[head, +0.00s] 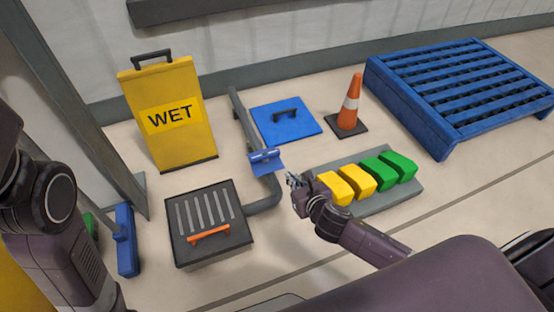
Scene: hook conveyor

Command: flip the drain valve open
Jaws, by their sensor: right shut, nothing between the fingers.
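The drain valve (266,162) is a blue piece with a short bar-like handle, mounted on a grey pipe (245,120) near the middle of the head view. The pipe bends at its lower end toward a dark drain box (212,254) with a slotted grey top and an orange handle (209,233). My right gripper (291,178) is shut and empty, just right of and below the valve. It looks close to the valve, but I cannot tell whether it touches. My left arm shows at the left edge; its gripper is not in view.
Yellow and green blocks (357,177) sit on a grey base (405,192) right of my right gripper. A yellow WET sign (170,140), a blue plate with a black handle (300,125), an orange cone (352,100) and a blue pallet (440,145) stand behind. A blue-headed tool (126,240) is at left.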

